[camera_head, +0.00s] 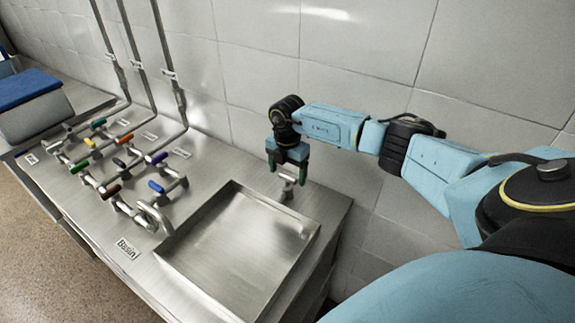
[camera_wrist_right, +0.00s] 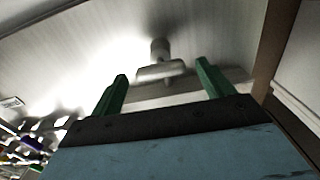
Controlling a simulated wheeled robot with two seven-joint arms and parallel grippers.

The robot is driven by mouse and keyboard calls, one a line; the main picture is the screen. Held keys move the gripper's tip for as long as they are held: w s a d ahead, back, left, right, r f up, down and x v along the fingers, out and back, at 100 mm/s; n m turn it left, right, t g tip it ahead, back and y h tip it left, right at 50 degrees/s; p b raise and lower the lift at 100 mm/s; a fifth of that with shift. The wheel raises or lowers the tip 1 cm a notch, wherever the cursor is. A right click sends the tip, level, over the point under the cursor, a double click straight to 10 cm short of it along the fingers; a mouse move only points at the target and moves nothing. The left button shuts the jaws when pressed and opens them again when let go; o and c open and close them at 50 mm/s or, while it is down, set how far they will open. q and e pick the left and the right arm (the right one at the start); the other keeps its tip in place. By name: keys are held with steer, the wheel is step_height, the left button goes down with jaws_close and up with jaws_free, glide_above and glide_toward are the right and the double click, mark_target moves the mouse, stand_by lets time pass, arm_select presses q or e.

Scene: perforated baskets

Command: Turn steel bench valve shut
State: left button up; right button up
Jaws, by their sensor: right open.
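A small steel valve (camera_head: 287,188) stands on the steel bench at the back right corner of the basin. In the right wrist view its T-shaped handle (camera_wrist_right: 162,70) lies crosswise between the lines of the two green fingers, just past their tips. My right gripper (camera_head: 288,170) is open and points down right above the valve, partly hiding it. In the wrist view the right gripper (camera_wrist_right: 163,75) has nothing between its fingers. I cannot tell whether a finger touches the handle. My left gripper is not in view.
A square sunken basin (camera_head: 235,245) with a "Basin" label (camera_head: 127,248) is in front. Several pipes and valves with coloured handles (camera_head: 160,186) stand to the left. A tiled wall (camera_head: 350,60) is close behind my right arm. A blue-topped box (camera_head: 28,95) is far left.

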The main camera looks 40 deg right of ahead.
mark_target(288, 176)
step_height(288, 176, up, 13)
steer(key=shift+f+b, duration=0.15)
steer(key=shift+b, duration=0.25)
steer(key=shift+f, duration=0.1)
stand_by(0.3)
